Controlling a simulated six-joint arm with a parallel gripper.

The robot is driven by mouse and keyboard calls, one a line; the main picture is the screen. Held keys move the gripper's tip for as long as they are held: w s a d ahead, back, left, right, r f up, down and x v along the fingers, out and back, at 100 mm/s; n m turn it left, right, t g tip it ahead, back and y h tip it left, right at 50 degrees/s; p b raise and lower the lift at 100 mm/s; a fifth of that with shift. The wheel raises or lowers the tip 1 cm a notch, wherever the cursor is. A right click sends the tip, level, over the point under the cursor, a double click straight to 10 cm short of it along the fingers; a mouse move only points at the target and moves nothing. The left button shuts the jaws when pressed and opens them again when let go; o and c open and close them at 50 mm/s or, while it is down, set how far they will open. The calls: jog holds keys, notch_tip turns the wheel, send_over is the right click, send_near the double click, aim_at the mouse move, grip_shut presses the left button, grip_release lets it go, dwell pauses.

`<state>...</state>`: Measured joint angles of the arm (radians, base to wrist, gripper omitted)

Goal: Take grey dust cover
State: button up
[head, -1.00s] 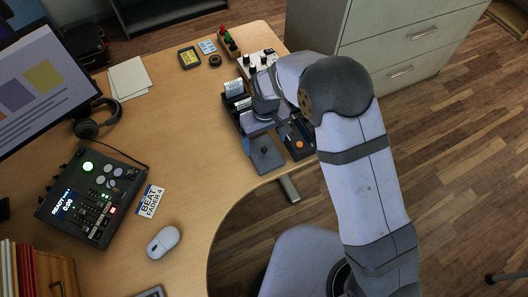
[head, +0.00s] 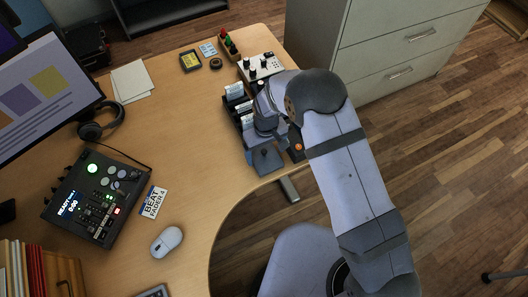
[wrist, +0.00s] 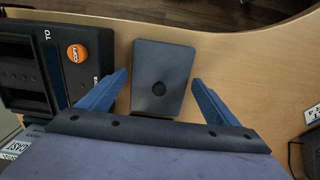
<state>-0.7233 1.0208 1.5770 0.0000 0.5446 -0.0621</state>
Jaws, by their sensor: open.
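The grey dust cover (wrist: 158,64) is a flat rectangular block with a black round knob on top. In the wrist view it lies on the wooden table between the blue fingers of my gripper (wrist: 160,78). The fingers stand open, one on each side, with a visible gap to the cover. In the head view the cover (head: 266,161) lies near the curved table edge. My gripper (head: 266,138) is over its far part and hides the knob there.
A black device with an orange knob (wrist: 76,53) stands close left of the gripper in the wrist view. In the head view, a black card tray (head: 238,104) and a white knobbed box (head: 258,68) stand behind.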

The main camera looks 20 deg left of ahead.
aim_at(265, 154)
jog(key=shift+f, duration=0.8)
jog(key=shift+c, duration=0.6)
jog(key=c, duration=0.7)
jog(key=shift+r, duration=0.2)
notch_tip(265, 154, up, 9)
jog(key=b, duration=0.2)
jog(key=shift+b, duration=0.3)
jog(key=shift+r, duration=0.3)
